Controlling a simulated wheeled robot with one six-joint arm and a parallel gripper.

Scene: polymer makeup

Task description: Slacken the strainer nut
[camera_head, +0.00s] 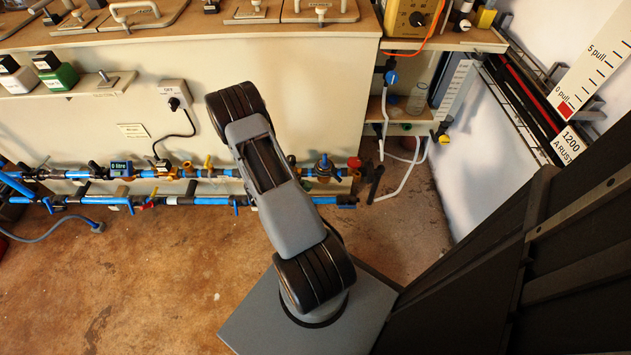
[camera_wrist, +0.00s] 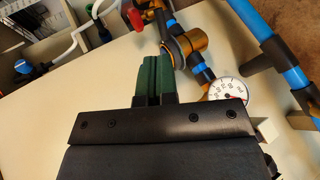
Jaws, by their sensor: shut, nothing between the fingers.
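My gripper (camera_wrist: 152,60) shows in the wrist view with its two green fingers together and nothing between them. Just right of the fingertips, a brass fitting (camera_wrist: 190,43) with a round end sits on a blue and black pipe; it may be the strainer with its nut, but I cannot tell for sure. The fingers appear close beside it, and I cannot tell whether they touch. In the head view, a brass fitting with a dark blue top (camera_head: 323,168) sits on the pipe right of my arm. My arm hides my gripper there.
A white dial gauge (camera_wrist: 228,92) stands right of my gripper. Another blue pipe (camera_wrist: 285,65) runs at the right. A red part (camera_wrist: 143,8) is above the fingers.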

